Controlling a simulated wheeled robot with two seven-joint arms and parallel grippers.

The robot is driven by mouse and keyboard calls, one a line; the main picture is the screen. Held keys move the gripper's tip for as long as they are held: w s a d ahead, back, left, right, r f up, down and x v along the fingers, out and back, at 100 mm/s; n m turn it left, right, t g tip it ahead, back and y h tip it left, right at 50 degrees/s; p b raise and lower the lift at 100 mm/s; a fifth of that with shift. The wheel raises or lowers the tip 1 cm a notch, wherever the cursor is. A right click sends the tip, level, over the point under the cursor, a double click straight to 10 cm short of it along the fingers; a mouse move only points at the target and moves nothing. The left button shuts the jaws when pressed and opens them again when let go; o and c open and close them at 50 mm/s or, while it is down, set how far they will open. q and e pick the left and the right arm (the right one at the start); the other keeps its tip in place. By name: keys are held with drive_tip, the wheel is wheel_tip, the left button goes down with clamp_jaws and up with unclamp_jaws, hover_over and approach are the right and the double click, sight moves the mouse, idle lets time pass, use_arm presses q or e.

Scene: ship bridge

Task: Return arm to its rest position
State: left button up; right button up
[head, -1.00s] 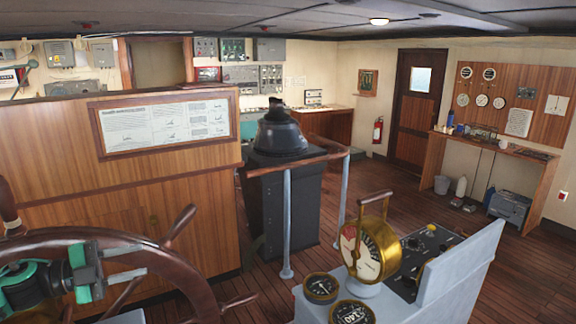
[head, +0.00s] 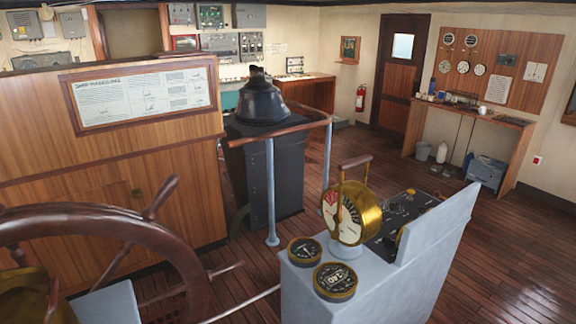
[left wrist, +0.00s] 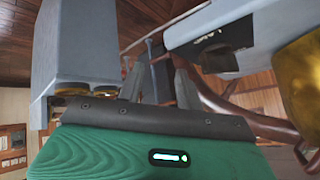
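My left arm and gripper do not show in the head view now. In the left wrist view my left gripper (left wrist: 158,82) shows beyond its green body. Its two dark fingers stand apart with nothing visible between them. The ship's wheel (head: 160,238) is at the left of the head view, with its brown wooden rim and spokes. Part of its rim also shows at the right of the left wrist view (left wrist: 225,108). My right gripper is in neither view.
A grey console (head: 330,292) with a brass telegraph (head: 367,215) and gauges stands right of the wheel. A black binnacle (head: 264,150) with a wooden rail (head: 275,134) is behind. A wooden partition (head: 95,160) is at left. Open floor (head: 520,245) lies at right.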

use_arm(q)
drive_tip(key=s+d+f+n+g+h, duration=0.1)
drive_tip(key=s+d+f+g+h, duration=0.1)
drive_tip(key=s+d+g, duration=0.65)
wheel_tip(320, 180, down, 43)
drive_tip(key=s+a+t+b, duration=0.2)
drive_tip(key=s+b, duration=0.1)
drive_tip(key=b, duration=0.9)
drive_tip(key=s+a+f+b, duration=0.1)
drive_tip(key=s+f+b, duration=0.4)
drive_tip(key=s+f, duration=0.4)
drive_tip(key=s+a+f+g+b, duration=0.1)
drive_tip(key=s+f+b, duration=0.4)
drive_tip(key=f, duration=1.6)
drive_tip(key=s+a, duration=0.1)
drive_tip(key=s, duration=0.3)
drive_tip(key=shift+s+y, duration=0.35)
drive_tip(key=shift+y, duration=0.05)
